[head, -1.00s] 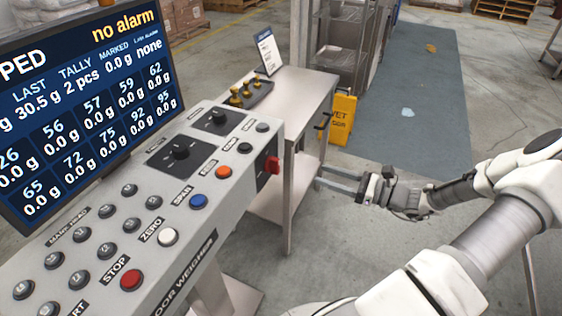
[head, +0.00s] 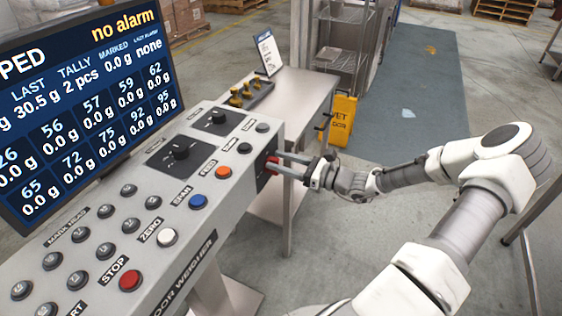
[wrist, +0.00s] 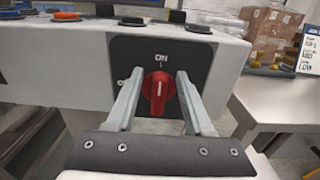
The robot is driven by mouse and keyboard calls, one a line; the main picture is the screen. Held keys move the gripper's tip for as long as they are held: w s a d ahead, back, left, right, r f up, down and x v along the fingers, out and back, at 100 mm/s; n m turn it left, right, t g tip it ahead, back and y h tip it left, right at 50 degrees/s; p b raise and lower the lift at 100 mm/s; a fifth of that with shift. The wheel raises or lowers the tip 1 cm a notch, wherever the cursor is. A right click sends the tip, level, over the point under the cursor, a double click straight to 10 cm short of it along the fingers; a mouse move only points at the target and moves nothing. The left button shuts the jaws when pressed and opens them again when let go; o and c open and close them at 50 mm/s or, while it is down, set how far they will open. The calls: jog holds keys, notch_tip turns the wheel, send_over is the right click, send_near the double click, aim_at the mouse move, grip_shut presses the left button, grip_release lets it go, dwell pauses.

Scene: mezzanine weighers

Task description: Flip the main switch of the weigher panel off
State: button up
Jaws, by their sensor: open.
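The main switch is a red rotary knob (wrist: 159,93) on a black plate (wrist: 133,52) at the end face of the weigher panel (head: 235,187). Its white mark points up to the label ON. In the head view the knob (head: 272,165) is partly covered by my fingers. My gripper (wrist: 158,97) is open, with one finger on each side of the knob and a gap showing on both sides. In the head view my gripper (head: 275,166) reaches the panel's end from the right. I cannot tell whether a finger touches the plate.
A steel side table (head: 305,92) with brass weights (head: 240,94) and a sign card (head: 269,54) stands beyond the panel. A yellow wet-floor sign (head: 341,118) stands by it. The panel's top carries several buttons, including a red STOP button (head: 130,281). The screen (head: 85,110) reads "no alarm".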

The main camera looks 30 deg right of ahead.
grip_shut()
